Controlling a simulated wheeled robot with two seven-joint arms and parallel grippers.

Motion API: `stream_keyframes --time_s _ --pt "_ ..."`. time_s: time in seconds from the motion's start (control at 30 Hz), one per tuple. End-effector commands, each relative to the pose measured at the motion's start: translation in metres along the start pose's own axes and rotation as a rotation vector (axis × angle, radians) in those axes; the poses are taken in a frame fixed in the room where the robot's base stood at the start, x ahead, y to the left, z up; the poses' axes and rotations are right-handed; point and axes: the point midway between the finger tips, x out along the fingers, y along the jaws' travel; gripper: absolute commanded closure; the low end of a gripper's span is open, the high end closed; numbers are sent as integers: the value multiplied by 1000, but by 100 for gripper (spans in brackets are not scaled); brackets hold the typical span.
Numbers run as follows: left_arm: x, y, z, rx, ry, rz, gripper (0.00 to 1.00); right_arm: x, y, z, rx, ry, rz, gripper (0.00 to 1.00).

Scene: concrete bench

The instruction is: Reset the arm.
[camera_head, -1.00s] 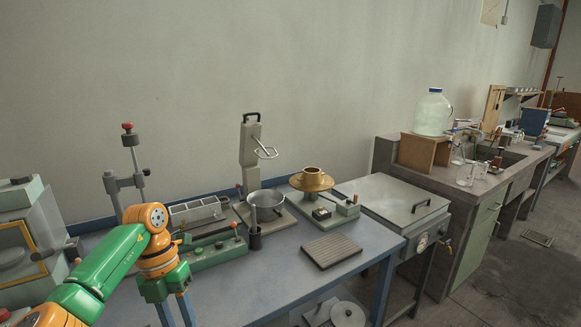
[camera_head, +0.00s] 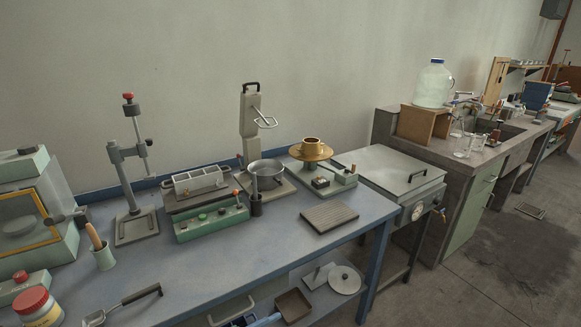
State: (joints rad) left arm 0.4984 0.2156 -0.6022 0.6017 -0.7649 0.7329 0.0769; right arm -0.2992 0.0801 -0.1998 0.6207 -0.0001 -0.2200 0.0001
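Neither of my grippers shows in the head view now, and no part of my arms is in the picture. A ribbed grey plate (camera_head: 329,217) lies near the right end of the bench.
A glass-fronted cabinet (camera_head: 36,215), a red-lidded jar (camera_head: 37,304), a green cup (camera_head: 104,257) and a scoop (camera_head: 124,304) occupy the left side. A lidded grey box (camera_head: 388,172) stands right of the bench. The bench's front middle is clear.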

Motion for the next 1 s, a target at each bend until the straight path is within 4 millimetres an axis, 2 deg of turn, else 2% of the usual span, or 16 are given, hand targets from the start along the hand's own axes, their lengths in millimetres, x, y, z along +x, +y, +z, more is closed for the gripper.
stream_keyframes --time_s 0.03,0.1,0.17,0.23,0.37,0.4,0.5,0.6,0.7,1.0 --pt "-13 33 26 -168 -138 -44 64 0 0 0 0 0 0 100" --pt "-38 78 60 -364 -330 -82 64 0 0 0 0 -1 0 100" --pt "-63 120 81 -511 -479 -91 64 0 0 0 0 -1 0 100" --pt "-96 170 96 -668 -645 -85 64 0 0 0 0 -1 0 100" --pt "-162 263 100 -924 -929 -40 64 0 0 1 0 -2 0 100" --pt "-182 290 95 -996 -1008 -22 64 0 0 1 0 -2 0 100" --pt "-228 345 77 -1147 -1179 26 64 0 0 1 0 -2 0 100" --pt "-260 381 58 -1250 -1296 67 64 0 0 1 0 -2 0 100" --pt "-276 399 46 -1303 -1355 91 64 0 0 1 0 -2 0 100" --pt "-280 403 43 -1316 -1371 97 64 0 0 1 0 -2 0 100"
